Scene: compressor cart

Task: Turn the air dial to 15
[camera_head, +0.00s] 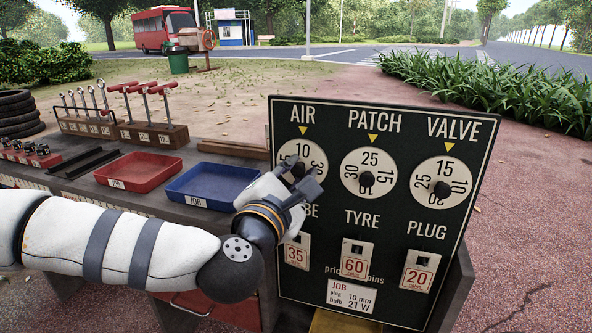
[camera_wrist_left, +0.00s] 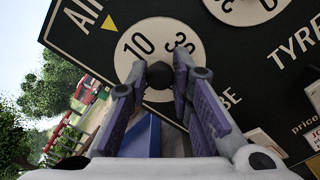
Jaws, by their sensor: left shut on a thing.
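The air dial (camera_head: 303,150) is a white disc at the upper left of the black board (camera_head: 400,118), under the word AIR. Its 10 is at the top, below the yellow pointer (camera_head: 304,131). Part of the dial is hidden by my left gripper (camera_head: 305,178). In the left wrist view, the dark round knob (camera_wrist_left: 159,76) sits between the fingertips of my left gripper (camera_wrist_left: 160,82), which is shut on it. The white face (camera_wrist_left: 160,33) shows 10 and part of another number. My right gripper is not in view.
The patch dial (camera_head: 369,160) shows 25 at its pointer, and the valve dial (camera_head: 441,170) shows 15. Price tags hang below. A job card (camera_head: 351,295) is low on the board. Blue (camera_head: 212,187) and red (camera_head: 139,172) trays lie on the bench to the left.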

